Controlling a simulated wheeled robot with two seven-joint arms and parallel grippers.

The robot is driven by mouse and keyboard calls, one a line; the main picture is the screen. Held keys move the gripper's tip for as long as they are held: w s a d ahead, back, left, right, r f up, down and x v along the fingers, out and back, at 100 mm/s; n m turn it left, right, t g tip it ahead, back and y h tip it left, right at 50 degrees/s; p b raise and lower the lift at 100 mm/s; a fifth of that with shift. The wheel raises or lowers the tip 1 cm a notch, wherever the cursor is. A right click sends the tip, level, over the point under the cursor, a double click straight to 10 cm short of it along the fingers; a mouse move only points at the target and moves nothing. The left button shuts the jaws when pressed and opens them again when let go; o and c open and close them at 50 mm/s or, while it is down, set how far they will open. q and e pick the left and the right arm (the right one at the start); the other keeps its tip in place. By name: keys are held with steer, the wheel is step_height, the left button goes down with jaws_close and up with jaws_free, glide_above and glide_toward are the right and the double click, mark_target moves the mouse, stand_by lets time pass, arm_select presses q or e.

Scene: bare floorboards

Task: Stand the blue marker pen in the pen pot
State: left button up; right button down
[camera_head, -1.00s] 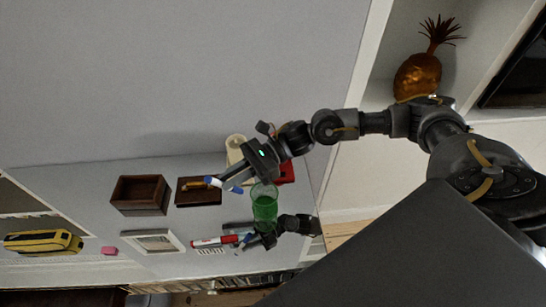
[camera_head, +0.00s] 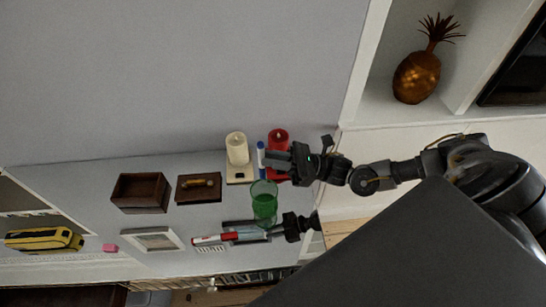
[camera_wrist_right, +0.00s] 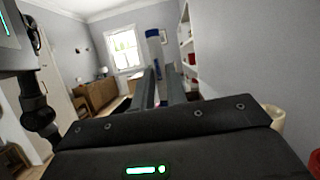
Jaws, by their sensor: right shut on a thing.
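The blue marker pen (camera_head: 261,156) has a blue cap and a pale body. My right gripper (camera_head: 269,161) is shut on it, and in the right wrist view the pen (camera_wrist_right: 152,48) stands roughly upright with its blue end up. The pen pot is a green, see-through cup (camera_head: 264,205). In the head view the held pen shows just above the pot, apart from it. The pen's lower end is hidden. My left gripper (camera_head: 238,231) is lower in the head view, below the pot, with its fingers apart; whether anything lies between them is unclear.
A red-and-white marker (camera_head: 212,240) lies near the left gripper. A cream candle (camera_head: 237,149) and red candle (camera_head: 278,138) stand close to the right gripper. A wooden box (camera_head: 139,193), a brown tray (camera_head: 199,194) and a white frame (camera_head: 152,241) are further left.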

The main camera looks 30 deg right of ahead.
mark_target(273, 185)
steer(key=shift+f+b, duration=4.6)
steer(key=shift+f, duration=1.35)
steer(key=c, duration=1.3)
jaws_free()
steer(key=shift+c, duration=0.2)
